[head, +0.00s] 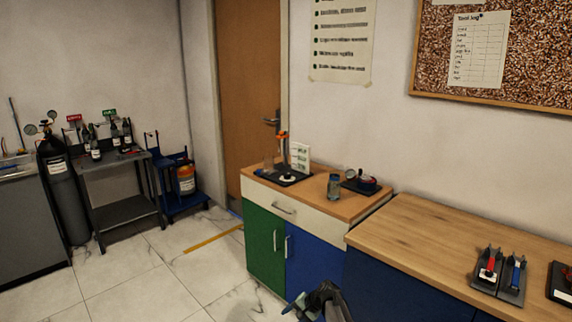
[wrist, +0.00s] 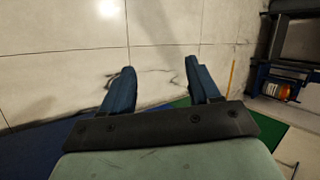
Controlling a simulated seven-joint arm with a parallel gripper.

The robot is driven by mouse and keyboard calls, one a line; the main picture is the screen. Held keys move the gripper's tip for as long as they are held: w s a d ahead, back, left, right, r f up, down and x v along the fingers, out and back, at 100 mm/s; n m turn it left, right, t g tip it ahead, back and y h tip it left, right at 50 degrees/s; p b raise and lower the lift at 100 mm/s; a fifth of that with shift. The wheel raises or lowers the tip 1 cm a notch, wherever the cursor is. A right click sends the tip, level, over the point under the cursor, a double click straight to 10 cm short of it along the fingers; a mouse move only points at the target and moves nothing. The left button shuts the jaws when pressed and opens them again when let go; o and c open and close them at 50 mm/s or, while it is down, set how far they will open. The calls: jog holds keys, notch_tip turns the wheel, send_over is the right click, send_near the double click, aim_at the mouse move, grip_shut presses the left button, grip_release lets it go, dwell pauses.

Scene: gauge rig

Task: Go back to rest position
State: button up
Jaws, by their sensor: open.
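My gripper (head: 306,304) is at the bottom edge of the head view, low in front of the blue cabinet door, and partly cut off by the frame. In the wrist view my gripper (wrist: 160,78) shows two dark blue fingers spread apart with nothing between them. It is open and empty. Behind the fingers the wrist view shows light floor tiles, with blue and green cabinet surfaces close at the bottom.
A cabinet (head: 262,196) with a wooden top carries a black tray, a small jar (head: 334,187) and a gauge (head: 364,181). A wooden counter (head: 430,232) stands at right. A gas cylinder (head: 62,190) and a blue cart (head: 172,205) stand at left. The tiled floor (head: 135,280) between is clear.

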jog(key=s+d+f+n+g+h, duration=0.1)
jog(key=s+d+f+g+h, duration=0.15)
jog(key=s+f, duration=0.7)
jog(key=s+d+f+n+g+h, duration=0.1)
jog(key=s+d+f+g, duration=0.2)
jog(key=s, duration=1.4)
jog(key=s+d+f+n+g+h, duration=0.15)
jog(key=s+d+f, duration=0.4)
jog(key=s, duration=0.75)
jog(key=s+d+n+g+h, duration=0.1)
jog(key=s+d+n+h, duration=0.1)
jog(key=s, duration=1.3)
jog(key=shift+s+d+f+g, duration=0.25)
jog(key=shift+d+g, duration=0.15)
jog(key=shift+d, duration=0.3)
